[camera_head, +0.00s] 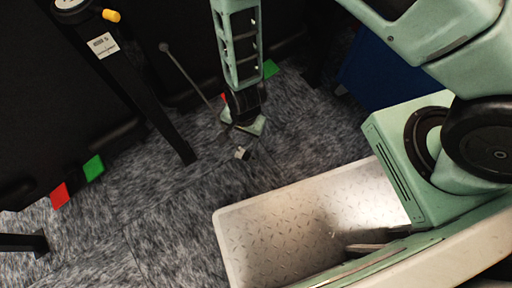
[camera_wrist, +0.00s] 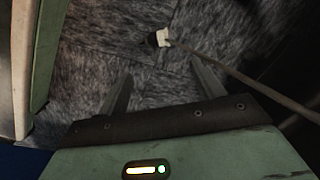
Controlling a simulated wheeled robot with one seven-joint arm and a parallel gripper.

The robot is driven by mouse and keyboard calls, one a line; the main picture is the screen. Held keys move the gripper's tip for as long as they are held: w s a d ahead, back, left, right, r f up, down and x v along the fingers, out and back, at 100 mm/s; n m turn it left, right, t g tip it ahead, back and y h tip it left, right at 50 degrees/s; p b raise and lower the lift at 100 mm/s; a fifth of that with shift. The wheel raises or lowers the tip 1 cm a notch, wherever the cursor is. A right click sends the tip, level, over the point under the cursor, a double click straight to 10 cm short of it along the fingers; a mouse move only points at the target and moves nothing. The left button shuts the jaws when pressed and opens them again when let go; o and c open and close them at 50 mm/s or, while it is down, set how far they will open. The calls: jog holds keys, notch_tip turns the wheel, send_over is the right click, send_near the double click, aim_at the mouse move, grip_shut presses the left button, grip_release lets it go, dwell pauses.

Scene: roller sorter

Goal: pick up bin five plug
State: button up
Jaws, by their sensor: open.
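A small white plug with a dark end (camera_head: 242,153) lies on the grey carpet, just below my gripper in the head view. It also shows near the top middle of the wrist view (camera_wrist: 162,38). My gripper (camera_head: 241,132) points down close to the floor. In the wrist view my gripper (camera_wrist: 160,72) has its two fingers apart with only carpet between them. The plug is beyond the fingertips, roughly centred on the gap and not held. A thin grey rod or cord (camera_wrist: 240,77) runs up to the plug; I cannot tell whether they are joined.
A black frame leg (camera_head: 150,110) stands left of my gripper, with dark panels behind. Red (camera_head: 60,195) and green (camera_head: 93,168) markers lie by the left panel. A blue surface (camera_head: 375,75) is at the upper right. Open carpet (camera_head: 165,220) lies at the lower left.

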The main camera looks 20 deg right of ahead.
notch_tip(320, 180, down, 3)
jog(key=d, duration=0.1)
jog(key=b, duration=0.7)
send_over(243, 151)
jog(key=s+d, duration=0.1)
notch_tip(243, 151, down, 11)
jog(key=shift+r, duration=0.15)
jog(key=f+b, duration=0.1)
jog(key=f, duration=0.1)
jog(key=f+b, duration=0.2)
jog(key=a+f+b, duration=0.1)
jog(key=b, duration=0.1)
jog(key=shift+w+f, duration=0.4)
jog(key=shift+c, duration=0.4)
jog(key=shift+r, duration=0.1)
jog(key=c, duration=1)
notch_tip(243, 151, up, 10)
jog(key=p, duration=0.6)
